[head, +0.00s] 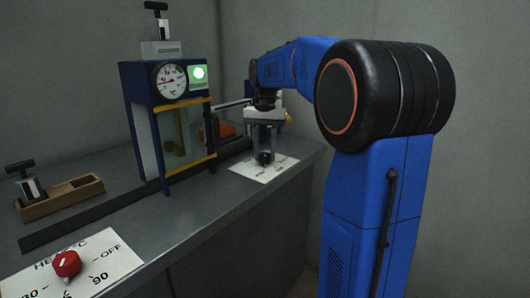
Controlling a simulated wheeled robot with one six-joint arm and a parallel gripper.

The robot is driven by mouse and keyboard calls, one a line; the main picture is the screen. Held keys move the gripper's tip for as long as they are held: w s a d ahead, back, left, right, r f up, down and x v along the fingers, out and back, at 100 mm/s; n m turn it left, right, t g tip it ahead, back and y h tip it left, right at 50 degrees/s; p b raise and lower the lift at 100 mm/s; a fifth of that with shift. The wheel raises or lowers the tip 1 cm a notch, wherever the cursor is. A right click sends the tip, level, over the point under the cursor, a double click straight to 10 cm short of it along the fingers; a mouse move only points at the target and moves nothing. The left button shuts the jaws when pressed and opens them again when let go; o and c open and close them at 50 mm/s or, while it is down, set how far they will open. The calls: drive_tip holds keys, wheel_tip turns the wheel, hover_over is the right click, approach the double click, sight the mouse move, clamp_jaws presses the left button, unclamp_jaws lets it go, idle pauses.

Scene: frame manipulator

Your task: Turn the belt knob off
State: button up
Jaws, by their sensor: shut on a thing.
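The belt knob (264,159) is a small dark knob on a white label plate (245,169) near the right end of the grey counter. My gripper (264,150) points down over this plate, with its fingers shut around the knob. The fingers hide part of the knob, and the plate's print is too small to read, so I cannot tell the knob's setting.
A blue-framed machine (140,128) with a round gauge (169,80) and a lit green lamp (199,73) stands left of my gripper. A dark belt (100,217) runs along the counter. A red heat knob (67,263) is at front left, near a wooden tray (62,203).

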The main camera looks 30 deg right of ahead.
sight(265, 154)
drive_tip(key=n, duration=0.9)
drive_tip(key=shift+n, duration=0.3)
idle(0.5)
drive_tip(key=o, duration=1)
drive_tip(key=shift+o, duration=0.2)
wheel_tip(265, 154, up, 17)
drive_tip(key=shift+r, duration=0.2)
